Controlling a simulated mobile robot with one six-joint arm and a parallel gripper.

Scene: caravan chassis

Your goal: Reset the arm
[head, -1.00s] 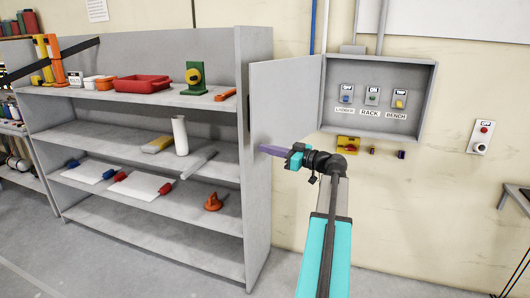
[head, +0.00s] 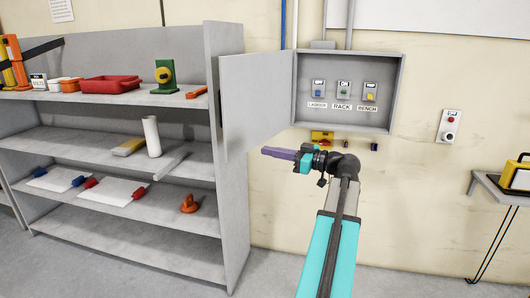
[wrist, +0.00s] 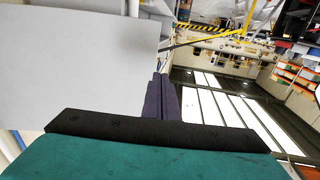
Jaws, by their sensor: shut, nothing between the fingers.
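My gripper (head: 268,152) is at the end of my teal arm, in front of the wall below the open door of a grey switch box. Its purple fingers are shut with nothing between them, and they point left towards the grey shelf rack. In the wrist view the shut fingers (wrist: 160,97) stand up at the middle, close to a flat grey panel.
The grey switch box (head: 399,92) has its door (head: 252,95) swung open to the left. The shelf rack (head: 232,190) holds a red tray (head: 110,85) and tools. A small wall shelf (head: 478,187) carries a yellow-black case (head: 519,174). Floor lies clear in front.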

